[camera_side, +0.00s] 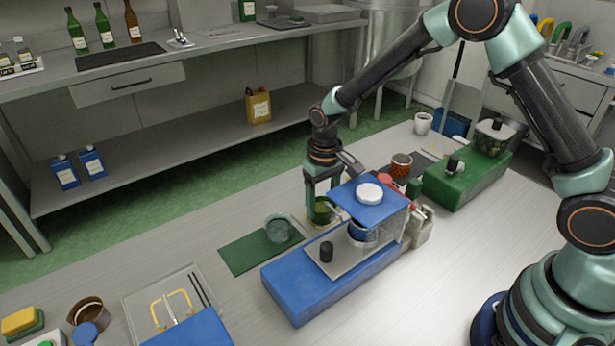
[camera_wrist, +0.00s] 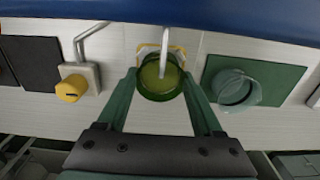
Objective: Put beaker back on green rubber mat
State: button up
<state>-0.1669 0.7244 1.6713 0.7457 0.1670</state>
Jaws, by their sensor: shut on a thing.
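My gripper (camera_wrist: 162,84) is shut on a beaker (camera_wrist: 159,86) with yellow-green contents, which sits upright between the fingers. In the side view the held beaker (camera_side: 321,213) is partly hidden by my gripper (camera_side: 321,200) and is just right of the green rubber mat (camera_side: 243,256). A clear glass vessel (camera_side: 278,229) stands on the mat's right part. The wrist view shows the mat (camera_wrist: 288,73) to the right of the beaker, with the clear vessel (camera_wrist: 236,90) on it. A pale tan-edged piece (camera_wrist: 147,50) shows behind the beaker; whether they touch, I cannot tell.
A blue machine (camera_side: 318,290) with a blue-topped part stands close to my gripper. A green machine (camera_side: 465,185) stands farther right. A clear tray (camera_side: 135,305) is at the front left. Bare table lies between the tray and mat.

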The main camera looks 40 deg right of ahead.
jog(key=shift+r, duration=0.1)
dwell(0.3)
jog(key=shift+w, duration=1.75)
notch_tip(320, 180, up, 6)
jog(key=shift+r, duration=0.25)
jog(key=a, duration=0.9)
jog(key=shift+f, duration=0.2)
jog(key=s+a, duration=0.2)
jog(key=a, duration=0.9)
jog(key=shift+d+f, duration=0.15)
jog(key=shift+f, duration=2.65)
jog(key=shift+f, duration=0.35)
